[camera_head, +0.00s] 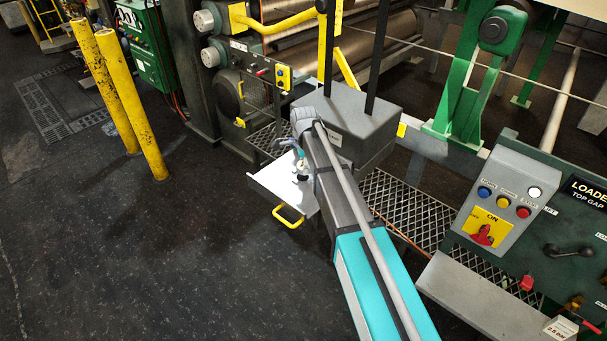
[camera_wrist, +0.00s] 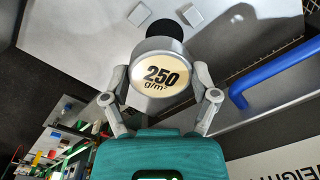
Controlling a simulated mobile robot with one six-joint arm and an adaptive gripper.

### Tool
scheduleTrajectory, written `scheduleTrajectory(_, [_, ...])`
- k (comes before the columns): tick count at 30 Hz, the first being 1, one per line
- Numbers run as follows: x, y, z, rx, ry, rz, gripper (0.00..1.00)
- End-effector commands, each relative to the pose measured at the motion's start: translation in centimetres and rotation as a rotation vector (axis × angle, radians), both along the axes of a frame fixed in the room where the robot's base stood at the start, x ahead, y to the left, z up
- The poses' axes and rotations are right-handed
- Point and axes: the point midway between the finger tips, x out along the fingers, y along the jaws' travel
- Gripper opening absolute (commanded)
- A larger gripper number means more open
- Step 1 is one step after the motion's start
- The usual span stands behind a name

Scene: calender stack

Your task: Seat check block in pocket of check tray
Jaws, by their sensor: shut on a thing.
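The check block (camera_wrist: 165,73) is a round grey piece with a cream face marked "250 g/m²". My gripper (camera_wrist: 161,80) is shut on it, one finger at each side. Beyond it in the wrist view is the light grey check tray (camera_wrist: 95,55), with a dark round opening (camera_wrist: 163,27) partly hidden behind the block. The block overlaps the opening in this view; the gap between them cannot be judged. In the head view the tray (camera_head: 265,183) juts out below a grey housing, with my gripper over it, small and partly hidden by my arm.
The tray has a yellow handle (camera_head: 288,217) in front. Small raised squares (camera_wrist: 195,20) sit beside the opening. A blue bar (camera_wrist: 275,75) lies at the right in the wrist view. The grey housing (camera_head: 350,125) stands close behind; a control box (camera_head: 500,200) is at right.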

Motion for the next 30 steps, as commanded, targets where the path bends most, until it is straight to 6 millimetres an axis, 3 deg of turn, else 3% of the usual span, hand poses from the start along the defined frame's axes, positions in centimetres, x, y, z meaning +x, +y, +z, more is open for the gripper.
scheduleTrajectory(8, [0.1, 0.2, -0.2, 0.0, 0.0, 0.001, 0.2])
scheduleTrajectory(21, [0.6, 0.7, -3.5, 0.0, 0.0, 0.002, 0.2])
scheduleTrajectory(30, [0.5, 0.7, -4.0, 0.0, 0.0, 0.002, 0.2])
